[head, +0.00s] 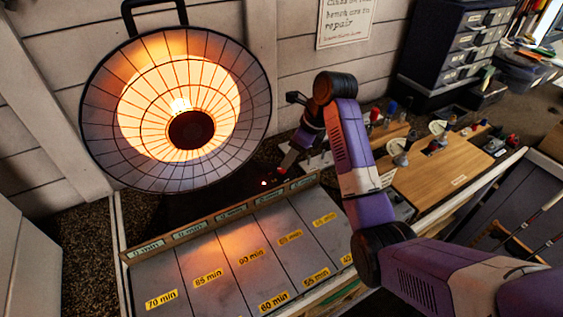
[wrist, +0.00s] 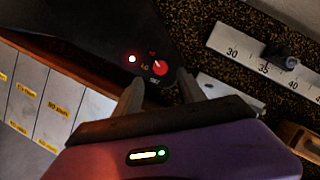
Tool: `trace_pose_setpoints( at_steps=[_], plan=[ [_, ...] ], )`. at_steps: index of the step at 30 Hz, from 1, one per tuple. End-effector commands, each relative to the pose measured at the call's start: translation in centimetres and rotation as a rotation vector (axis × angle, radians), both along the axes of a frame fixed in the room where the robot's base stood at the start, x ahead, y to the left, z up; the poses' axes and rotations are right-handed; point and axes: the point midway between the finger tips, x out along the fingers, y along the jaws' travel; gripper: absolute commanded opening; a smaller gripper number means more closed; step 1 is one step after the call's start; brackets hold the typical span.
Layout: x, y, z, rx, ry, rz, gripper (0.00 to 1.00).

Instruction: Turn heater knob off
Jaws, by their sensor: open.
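The heater (head: 192,90) is a large round dish with a wire grille, glowing orange at its centre, in the head view. Its knob (wrist: 159,69) is a small red dial on a dark base (wrist: 95,40) in the wrist view, with a lit red light (wrist: 132,58) beside it. Small markings ring the knob, too small to read surely. My gripper (wrist: 157,88) is open, its two fingertips just short of the knob and to either side of it in the picture. In the head view my gripper (head: 283,170) is small and dark, close to the red light.
A divided tray with minute labels (head: 215,262) lies below the heater. A white ruler strip (wrist: 265,62) with a dark clamp is right of the gripper in the wrist view. A wooden board (head: 445,175) with small bottles and dishes stands right of my arm.

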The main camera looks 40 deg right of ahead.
Motion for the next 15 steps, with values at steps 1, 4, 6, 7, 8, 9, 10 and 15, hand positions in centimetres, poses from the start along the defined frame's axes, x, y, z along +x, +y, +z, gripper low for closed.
trace_pose_setpoints(
  at_steps=[1,4,6,7,8,9,10,15],
  plan=[
    [0.2,0.2,-0.7,0.001,0.003,0.001,0.48],
    [0.8,0.3,-2.1,0.001,0.003,0.000,0.48],
    [1.2,0.5,-3.1,0.000,0.002,0.000,0.48],
    [1.3,0.6,-3.5,0.001,0.003,0.001,0.48],
    [1.4,0.6,-3.8,0.001,0.003,0.001,0.48],
    [1.6,0.7,-4.1,0.000,0.001,0.000,0.48],
    [1.7,0.7,-4.4,0.001,0.002,0.001,0.48],
    [2.0,0.8,-5.1,0.000,0.000,0.001,0.48]
  ],
)
